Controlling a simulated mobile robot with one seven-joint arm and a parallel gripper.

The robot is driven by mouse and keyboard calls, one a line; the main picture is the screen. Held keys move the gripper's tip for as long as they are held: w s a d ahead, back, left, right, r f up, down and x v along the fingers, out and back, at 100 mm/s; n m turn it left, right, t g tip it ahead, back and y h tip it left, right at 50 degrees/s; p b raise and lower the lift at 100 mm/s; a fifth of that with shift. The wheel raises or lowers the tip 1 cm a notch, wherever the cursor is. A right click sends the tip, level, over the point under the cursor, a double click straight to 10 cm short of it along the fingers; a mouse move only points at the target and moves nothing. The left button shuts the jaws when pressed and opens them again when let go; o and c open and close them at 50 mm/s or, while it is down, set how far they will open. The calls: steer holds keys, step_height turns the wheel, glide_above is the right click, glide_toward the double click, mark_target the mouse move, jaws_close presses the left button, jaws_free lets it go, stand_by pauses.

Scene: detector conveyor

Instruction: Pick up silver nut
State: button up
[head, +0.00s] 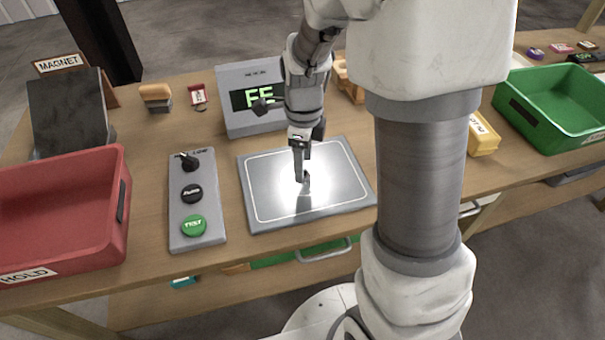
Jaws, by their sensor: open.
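My gripper (303,178) points down over the grey sensing plate (258,213), with its fingertips at or just above the bright middle of the plate. It is open. I cannot make out the silver nut: the glare and the fingers cover the middle of the plate, and a small dark shape beside the fingertips is too small to tell as a nut or part of a finger.
The display box (233,118), reading "FE", stands behind the plate. A button panel (179,214) with a green TEST button lies left of it. A red HOLD bin (95,171) is at the left, a magnet block (66,108) behind it. A green bin (535,119) is at the right.

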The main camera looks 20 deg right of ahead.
step_height(320, 180, down, 2)
steer(key=shift+f, duration=0.2)
jaws_close()
